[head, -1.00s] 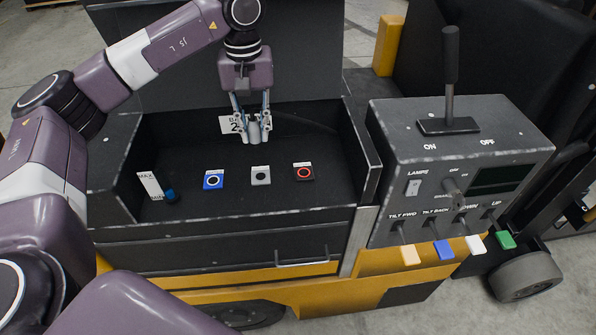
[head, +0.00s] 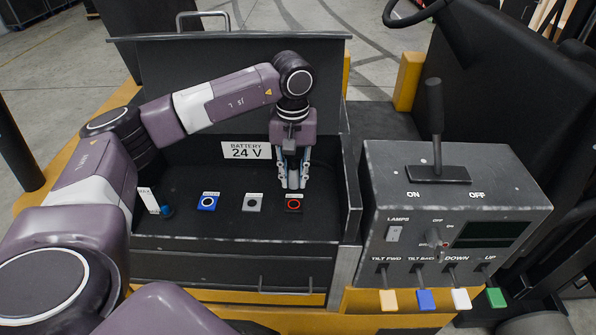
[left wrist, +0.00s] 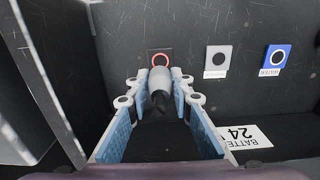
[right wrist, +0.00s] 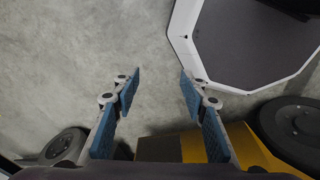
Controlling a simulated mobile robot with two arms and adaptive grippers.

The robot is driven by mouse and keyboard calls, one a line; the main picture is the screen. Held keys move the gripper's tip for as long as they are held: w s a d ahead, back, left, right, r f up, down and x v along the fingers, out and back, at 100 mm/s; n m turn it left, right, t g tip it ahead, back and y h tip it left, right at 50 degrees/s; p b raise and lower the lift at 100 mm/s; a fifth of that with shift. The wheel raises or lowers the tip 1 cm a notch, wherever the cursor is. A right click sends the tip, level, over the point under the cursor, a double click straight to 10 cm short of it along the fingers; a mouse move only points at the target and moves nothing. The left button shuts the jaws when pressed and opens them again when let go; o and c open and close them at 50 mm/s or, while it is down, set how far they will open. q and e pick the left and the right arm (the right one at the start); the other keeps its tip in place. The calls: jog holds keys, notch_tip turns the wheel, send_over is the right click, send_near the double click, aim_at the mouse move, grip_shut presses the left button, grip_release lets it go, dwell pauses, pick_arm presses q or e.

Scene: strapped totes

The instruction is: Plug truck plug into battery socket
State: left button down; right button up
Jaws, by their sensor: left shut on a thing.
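My left gripper (head: 293,183) is shut on the truck plug, pointing down just above the red-ringed socket (head: 294,204). In the left wrist view the plug (left wrist: 160,88) is a light grey cylinder with a dark end, held between the blue-padded fingers (left wrist: 160,98). The red-ringed socket (left wrist: 161,59) shows partly behind it; I cannot tell whether they touch. A grey socket (head: 253,202) and a blue socket (head: 207,202) sit in the same row to the left. The blue one's label reads WATER. My right gripper (right wrist: 160,85) is open and empty above the floor.
The black battery compartment has side walls and a raised lid (head: 220,70). A "BATTERY 24 V" sign (head: 246,150) is at its back. A control box (head: 450,220) with levers stands to the right. A blue cap (head: 167,211) sits beside a white label at left.

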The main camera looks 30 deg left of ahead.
pick_arm(q)
jog(key=shift+s+a, duration=0.1)
jog(key=shift+a, duration=0.2)
jog(key=shift+d+f, duration=0.2)
jog(key=shift+d, duration=0.05)
jog(key=shift+d+f+b, duration=0.15)
jog(key=shift+f+b, duration=0.3)
jog(key=shift+f, duration=0.4)
notch_tip(320, 180, down, 2)
jog(key=shift+f+b, duration=0.25)
jog(key=shift+b, duration=0.6)
jog(key=shift+f, duration=0.6)
pick_arm(e)
jog(key=a+f, duration=0.1)
jog(key=s+a+f, duration=0.1)
jog(key=f, duration=0.1)
jog(key=shift+s+a+f, duration=0.15)
jog(key=shift+s+a, duration=0.05)
jog(key=shift+d, duration=0.15)
